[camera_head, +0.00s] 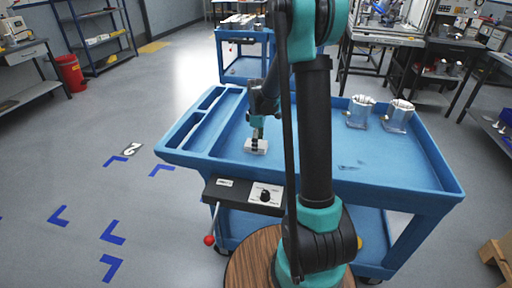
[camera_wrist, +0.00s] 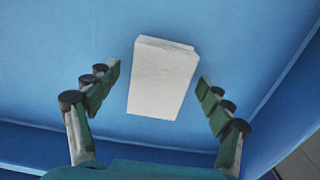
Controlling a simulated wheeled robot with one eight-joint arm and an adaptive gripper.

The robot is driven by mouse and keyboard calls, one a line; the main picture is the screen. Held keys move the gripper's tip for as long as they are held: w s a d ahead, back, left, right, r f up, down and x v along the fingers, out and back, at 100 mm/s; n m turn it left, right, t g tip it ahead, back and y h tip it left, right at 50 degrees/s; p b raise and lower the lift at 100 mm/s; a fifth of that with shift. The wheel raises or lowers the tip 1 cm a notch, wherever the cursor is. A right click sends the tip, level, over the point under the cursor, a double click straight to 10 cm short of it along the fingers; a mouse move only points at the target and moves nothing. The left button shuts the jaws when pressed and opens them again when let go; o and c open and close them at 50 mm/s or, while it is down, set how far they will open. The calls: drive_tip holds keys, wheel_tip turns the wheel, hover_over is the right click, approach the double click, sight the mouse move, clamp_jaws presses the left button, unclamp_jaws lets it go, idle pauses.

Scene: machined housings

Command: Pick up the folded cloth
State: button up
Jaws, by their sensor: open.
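The folded cloth (camera_wrist: 162,80) is a white, flat, roughly rectangular pad lying on the blue cart tray. In the wrist view it sits between and a little beyond the two fingers of my gripper (camera_wrist: 157,88), with a gap on each side. In the head view the cloth (camera_head: 256,146) shows as a small white shape near the left front of the tray, right below my gripper (camera_head: 257,138). My gripper is open and points down at the cloth. I cannot tell its exact height above the tray.
The blue cart (camera_head: 430,165) has a raised rim. Two metallic housings (camera_head: 360,112) (camera_head: 398,116) stand at its back right. A control box with a knob (camera_head: 243,194) hangs on the front edge. The tray middle is clear apart from my arm. A second blue cart (camera_head: 230,35) stands behind.

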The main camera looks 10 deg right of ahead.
drive_tip(key=c, duration=1.3)
drive_tip(key=shift+r, duration=0.1)
wheel_tip(320, 180, up, 20)
